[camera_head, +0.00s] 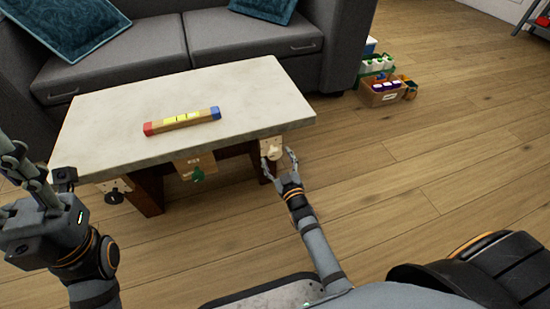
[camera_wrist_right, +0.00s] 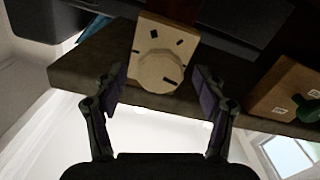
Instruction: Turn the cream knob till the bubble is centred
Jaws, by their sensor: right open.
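The cream knob (camera_head: 272,150) sits on a pale plate at the right front corner of the table. It also shows in the right wrist view (camera_wrist_right: 158,72), round with a dark mark on its lower rim. My right gripper (camera_head: 279,161) is open in front of it. In the wrist view its fingertips (camera_wrist_right: 157,82) are apart on either side of the knob, with gaps showing. A wooden level (camera_head: 198,119) with red and blue ends and a yellow vial lies on the tabletop. The bubble's place is too small to tell. My left gripper (camera_head: 26,166) is raised at the left, away from the knobs.
The pale stone table (camera_head: 120,118) carries a green knob (camera_head: 198,175) at its front middle and a black knob (camera_head: 114,197) at its left. A grey sofa (camera_head: 190,50) stands behind.

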